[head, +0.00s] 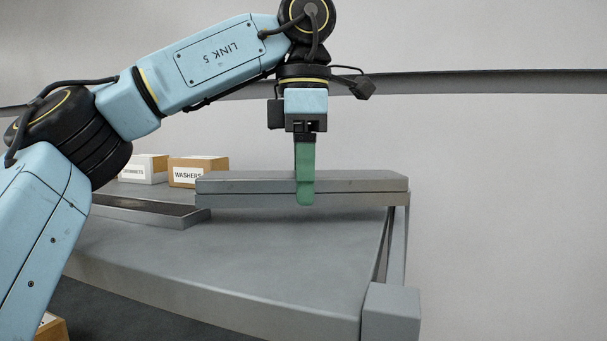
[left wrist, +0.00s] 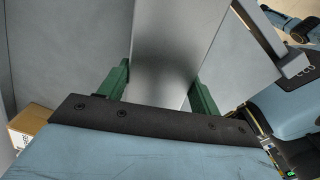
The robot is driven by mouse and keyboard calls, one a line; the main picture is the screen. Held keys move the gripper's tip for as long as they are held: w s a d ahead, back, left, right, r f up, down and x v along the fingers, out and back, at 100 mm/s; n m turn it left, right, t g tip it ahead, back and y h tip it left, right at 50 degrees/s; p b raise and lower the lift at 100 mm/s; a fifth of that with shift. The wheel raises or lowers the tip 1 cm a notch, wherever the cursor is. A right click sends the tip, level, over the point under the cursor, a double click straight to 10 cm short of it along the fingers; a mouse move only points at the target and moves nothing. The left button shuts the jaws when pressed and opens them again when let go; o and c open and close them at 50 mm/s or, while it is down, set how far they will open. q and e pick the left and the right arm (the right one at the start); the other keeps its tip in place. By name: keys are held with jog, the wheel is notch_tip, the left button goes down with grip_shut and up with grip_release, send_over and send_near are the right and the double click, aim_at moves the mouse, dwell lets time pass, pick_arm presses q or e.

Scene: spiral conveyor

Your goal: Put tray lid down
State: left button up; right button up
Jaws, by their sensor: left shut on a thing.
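The tray lid (head: 355,187) is a long grey slab that lies level across the head view, over the right part of the grey table. My left gripper (head: 305,190) points straight down with its green fingers shut on the lid near its middle. In the left wrist view, the lid (left wrist: 165,55) shows as a grey band between the two green fingers. I cannot tell whether the lid's underside touches anything. A low grey tray-like piece (head: 150,210) with a dark top lies to the left, partly hidden by my arm. My right gripper is not in view.
A washers box (head: 198,170) and a second labelled box (head: 143,168) stand behind at the left. The grey table (head: 250,255) is bare in front of the lid. A grey post (head: 391,312) stands at its front right corner. Another box (head: 52,328) shows at lower left.

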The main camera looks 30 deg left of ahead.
pick_arm(q)
jog(key=shift+f, duration=0.1)
jog(key=shift+f, duration=0.3)
jog(key=o, duration=1.1)
jog(key=shift+r, duration=4.15)
